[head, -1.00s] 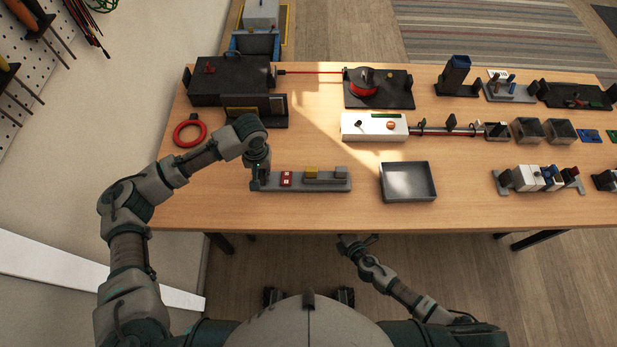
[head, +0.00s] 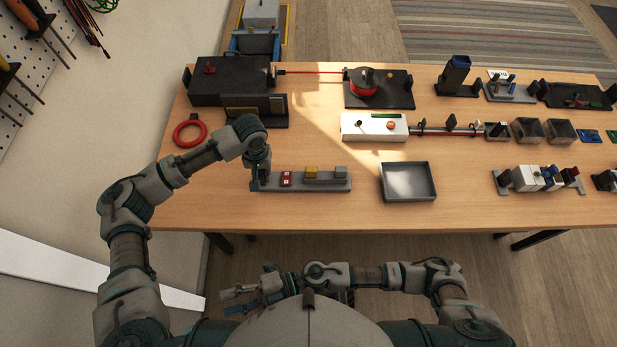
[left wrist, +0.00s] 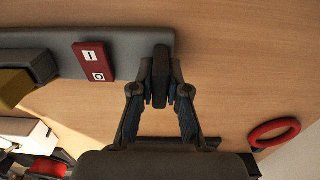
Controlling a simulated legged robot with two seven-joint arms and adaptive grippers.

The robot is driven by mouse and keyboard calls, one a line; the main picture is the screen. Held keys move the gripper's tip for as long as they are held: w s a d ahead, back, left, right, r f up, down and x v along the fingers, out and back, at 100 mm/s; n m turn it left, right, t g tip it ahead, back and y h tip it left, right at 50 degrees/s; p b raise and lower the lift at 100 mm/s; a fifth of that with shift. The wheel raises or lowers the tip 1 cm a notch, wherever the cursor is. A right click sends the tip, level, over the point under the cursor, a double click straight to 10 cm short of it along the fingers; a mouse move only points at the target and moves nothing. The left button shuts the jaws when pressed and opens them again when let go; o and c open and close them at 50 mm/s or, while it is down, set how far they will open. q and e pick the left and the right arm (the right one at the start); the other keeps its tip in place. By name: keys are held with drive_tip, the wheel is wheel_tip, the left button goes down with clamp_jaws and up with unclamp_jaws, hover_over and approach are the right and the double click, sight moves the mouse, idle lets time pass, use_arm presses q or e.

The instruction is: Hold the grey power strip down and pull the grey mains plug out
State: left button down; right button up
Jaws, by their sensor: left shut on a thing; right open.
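The grey power strip (head: 300,187) lies near the front edge of the table. It carries a red switch (head: 286,179), a yellow plug (head: 311,172) and, at its right end, the grey mains plug (head: 341,172). My left gripper (head: 258,182) is at the strip's left end. In the left wrist view the left gripper (left wrist: 160,95) is shut on a dark upright block (left wrist: 161,70) at the end of the strip (left wrist: 130,60), beside the red switch (left wrist: 93,62). The grey plug is out of that view. My right gripper (head: 232,300) is open and empty, below the table's front edge.
A shallow grey tray (head: 408,182) stands right of the strip, with clear wood between. A red ring (head: 190,133) lies at the left. A white box (head: 374,127) and a dark unit (head: 230,82) stand behind. Several modules line the right side.

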drive_tip(key=s+d+r+n+g+h, duration=0.1)
drive_tip(key=s+r+n+g+h, duration=0.1)
drive_tip(key=n+g, duration=0.25)
drive_tip(key=n+t+h, duration=0.8)
drive_tip(key=n+h, duration=0.5)
drive_tip(key=n, duration=0.3)
approach(342, 169)
drive_tip(key=shift+g, duration=0.25)
drive_tip(key=s+a+f, duration=0.5)
drive_tip(key=s+a, duration=0.1)
drive_tip(key=a, duration=0.1)
drive_tip(key=s+a+f, duration=0.3)
drive_tip(key=s, duration=0.1)
drive_tip(key=shift+a+f, duration=0.15)
drive_tip(key=shift+f, duration=0.15)
drive_tip(key=w+d+r+t+h, duration=0.1)
drive_tip(key=w+d+r, duration=0.1)
drive_tip(key=w+d+r+n+t+h, duration=0.1)
drive_tip(key=w+d+r, duration=0.1)
drive_tip(key=w+d, duration=0.1)
drive_tip(key=w+d+r+t+h, duration=0.1)
drive_tip(key=w+d+r, duration=0.1)
drive_tip(key=w+r, duration=0.1)
drive_tip(key=shift+d+r, duration=0.1)
drive_tip(key=shift+d, duration=0.1)
drive_tip(key=shift+f, duration=4.35)
clamp_jaws()
drive_tip(key=shift+r, duration=0.1)
